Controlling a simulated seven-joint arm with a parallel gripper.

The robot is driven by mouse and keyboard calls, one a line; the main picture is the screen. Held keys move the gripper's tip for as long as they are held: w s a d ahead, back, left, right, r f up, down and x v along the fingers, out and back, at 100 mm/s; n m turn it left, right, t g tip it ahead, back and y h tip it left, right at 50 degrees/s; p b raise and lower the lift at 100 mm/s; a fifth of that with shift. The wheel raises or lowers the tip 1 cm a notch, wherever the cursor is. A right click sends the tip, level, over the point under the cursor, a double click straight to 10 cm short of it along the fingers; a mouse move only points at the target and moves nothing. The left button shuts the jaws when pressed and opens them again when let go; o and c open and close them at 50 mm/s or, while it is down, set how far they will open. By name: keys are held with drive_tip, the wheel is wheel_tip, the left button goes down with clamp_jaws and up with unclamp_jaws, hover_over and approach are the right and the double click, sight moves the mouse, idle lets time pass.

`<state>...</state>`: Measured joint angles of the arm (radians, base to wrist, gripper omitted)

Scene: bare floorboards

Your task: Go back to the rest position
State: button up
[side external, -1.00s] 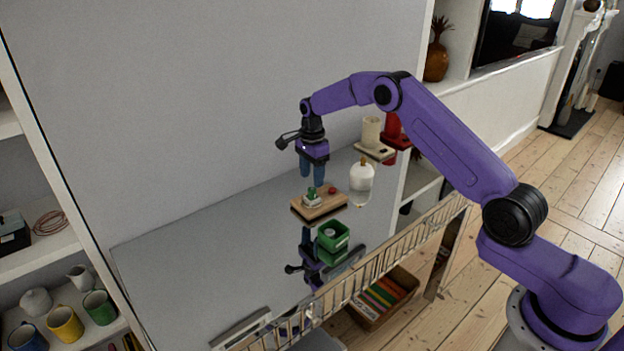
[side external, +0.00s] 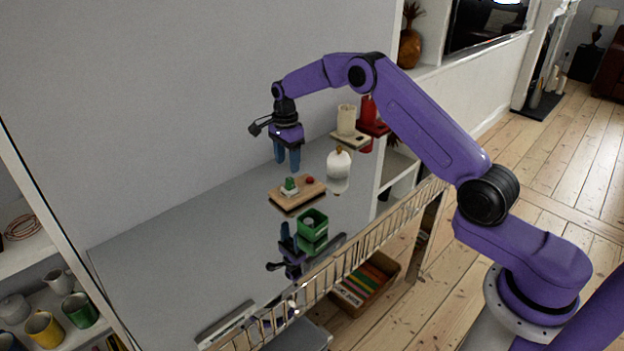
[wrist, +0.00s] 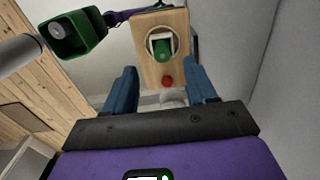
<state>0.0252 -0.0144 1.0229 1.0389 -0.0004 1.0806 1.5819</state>
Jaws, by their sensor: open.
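My gripper (side external: 287,166) is open and empty, pointing down just above a wooden board (side external: 285,205). In the wrist view my two blue fingers (wrist: 160,72) are spread apart with nothing between their tips. The board also shows in the wrist view (wrist: 181,57). A green piece in a pale square holder (side external: 290,188) stands on it, and it also shows in the wrist view (wrist: 162,50). A small red ball (side external: 309,181) lies on the board, in the wrist view (wrist: 167,81) nearer my fingers. No rest position is marked in view.
A green open box (side external: 313,222) stands in front of the board. A white rounded bottle (side external: 338,166) stands behind right. A cream cylinder (side external: 346,120) and a red one (side external: 368,111) stand farther back. The glossy grey surface (side external: 170,245) is clear to the left, beside the wall.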

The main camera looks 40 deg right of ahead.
drive_tip(key=s+a+r+n, duration=0.6)
drive_tip(key=s+a+n, duration=0.1)
drive_tip(key=s, duration=0.3)
drive_tip(key=s+a+r+n, duration=0.6)
drive_tip(key=s+a+n, duration=0.15)
drive_tip(key=s, duration=0.25)
drive_tip(key=s+d+n, duration=0.4)
drive_tip(key=s+n, duration=0.4)
drive_tip(key=s, duration=0.6)
drive_tip(key=s+d+n, duration=0.4)
drive_tip(key=s+n, duration=0.4)
drive_tip(key=s, duration=0.6)
drive_tip(key=shift+s+d+r, duration=0.15)
